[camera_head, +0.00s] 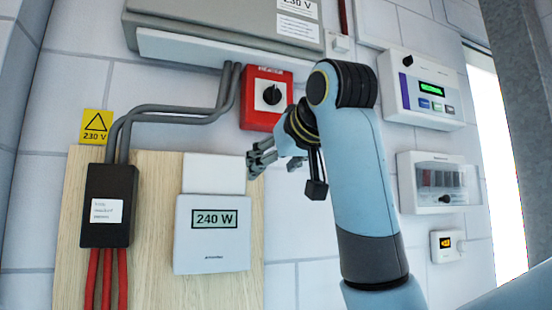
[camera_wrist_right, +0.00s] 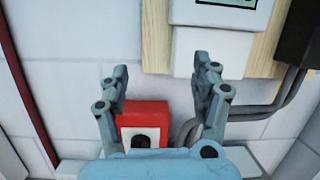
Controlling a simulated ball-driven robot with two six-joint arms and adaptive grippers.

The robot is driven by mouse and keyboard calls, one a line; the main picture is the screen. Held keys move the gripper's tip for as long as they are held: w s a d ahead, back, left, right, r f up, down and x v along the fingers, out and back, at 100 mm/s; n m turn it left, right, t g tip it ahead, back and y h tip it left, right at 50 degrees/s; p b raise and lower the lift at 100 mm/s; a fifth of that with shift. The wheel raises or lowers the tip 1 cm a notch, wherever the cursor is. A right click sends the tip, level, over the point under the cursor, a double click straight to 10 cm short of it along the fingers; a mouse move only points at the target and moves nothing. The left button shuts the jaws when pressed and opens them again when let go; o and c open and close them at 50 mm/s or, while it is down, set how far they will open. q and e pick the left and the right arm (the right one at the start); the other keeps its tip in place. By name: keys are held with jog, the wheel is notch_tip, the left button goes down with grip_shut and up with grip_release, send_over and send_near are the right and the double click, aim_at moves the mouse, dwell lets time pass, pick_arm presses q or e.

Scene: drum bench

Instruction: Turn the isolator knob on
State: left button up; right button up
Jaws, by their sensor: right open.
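The isolator is a red box (camera_head: 257,115) on the wall with a round black knob (camera_head: 271,95) on a white plate. In the head view my right gripper (camera_head: 262,157) is below the box, apart from the knob. In the right wrist view, which is turned upside down, the two fingers (camera_wrist_right: 165,78) are spread with nothing between them. The red box (camera_wrist_right: 146,112) shows there between and beyond the fingers, nearer the left finger. The knob (camera_wrist_right: 142,139) is partly cut off by my gripper's body. My left gripper is not in view.
A meter reading 240 W (camera_head: 212,245) and a black cable box (camera_head: 107,205) are on a wooden board (camera_head: 160,285). Grey conduits (camera_head: 178,112) run up left of the isolator. Other panels (camera_head: 425,92) hang right of my arm.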

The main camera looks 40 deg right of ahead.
notch_tip(320, 180, up, 11)
jog(key=s+d+m+t, duration=0.1)
jog(key=s+t, duration=0.1)
jog(key=t+h, duration=0.1)
send_near(276, 93)
jog(key=shift+m, duration=0.3)
jog(key=p+x, duration=0.4)
jog(key=x, duration=0.5)
jog(key=shift+r, duration=0.15)
jog(key=shift+w, duration=0.55)
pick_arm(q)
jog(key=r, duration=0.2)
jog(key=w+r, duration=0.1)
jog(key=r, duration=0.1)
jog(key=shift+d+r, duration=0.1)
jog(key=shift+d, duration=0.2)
pick_arm(e)
jog(key=shift+c, duration=0.2)
jog(key=shift+s, duration=0.1)
jog(key=c, duration=1.2)
